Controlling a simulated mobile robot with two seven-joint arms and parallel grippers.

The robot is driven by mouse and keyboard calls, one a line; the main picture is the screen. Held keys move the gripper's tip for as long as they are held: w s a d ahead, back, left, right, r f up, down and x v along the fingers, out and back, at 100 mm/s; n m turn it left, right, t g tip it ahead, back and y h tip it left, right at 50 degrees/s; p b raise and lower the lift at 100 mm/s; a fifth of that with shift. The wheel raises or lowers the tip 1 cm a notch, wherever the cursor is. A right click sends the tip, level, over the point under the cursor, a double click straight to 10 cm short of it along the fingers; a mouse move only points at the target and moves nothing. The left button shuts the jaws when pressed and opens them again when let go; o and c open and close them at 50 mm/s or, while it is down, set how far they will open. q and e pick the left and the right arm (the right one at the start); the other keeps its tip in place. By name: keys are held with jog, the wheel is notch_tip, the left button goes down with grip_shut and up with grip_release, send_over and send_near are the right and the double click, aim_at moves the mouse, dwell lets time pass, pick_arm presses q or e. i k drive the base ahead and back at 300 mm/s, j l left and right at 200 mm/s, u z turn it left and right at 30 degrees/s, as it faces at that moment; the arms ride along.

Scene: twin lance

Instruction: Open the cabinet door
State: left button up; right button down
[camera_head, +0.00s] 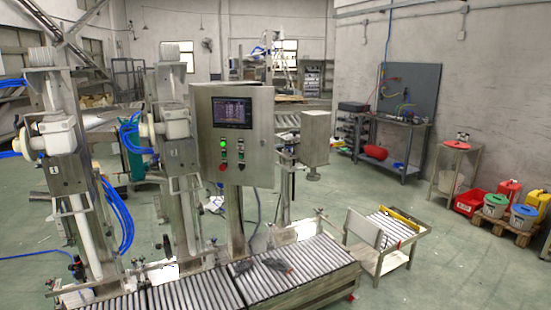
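The cabinet is most likely the steel control box (262,122) on a post in the middle of the head view. Its front door (207,140) faces me and looks shut against the box. The door carries a dark screen (232,112), a lit green button (223,143), a red button (222,167) and small switches. No handle can be made out on it. Neither of my grippers can be made out in the head view.
A roller conveyor (195,291) runs below the box, with small dark items (277,265) on it. Two filling columns with blue hoses (122,215) stand left of the box. A low roller cart (393,232) stands at the right. Green floor (440,270) is open beyond it.

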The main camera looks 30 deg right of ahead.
aim_at(257, 162)
jog(key=i+l, duration=0.25)
jog(key=i+l+u, duration=0.1)
jog(key=i+l, duration=0.15)
jog(key=l, duration=0.2)
jog(key=i+l, duration=0.25)
jog(key=i+l+u, duration=0.1)
jog(key=i+l, duration=0.15)
jog(key=l, duration=0.2)
jog(key=i+l, duration=0.2)
jog(key=l, duration=0.2)
jog(key=i+l+u, duration=0.1)
jog(key=i+l, duration=0.35)
jog(key=l, duration=0.3)
jog(key=i+l+u, duration=0.1)
jog(key=i+l, duration=0.15)
jog(key=l, duration=0.15)
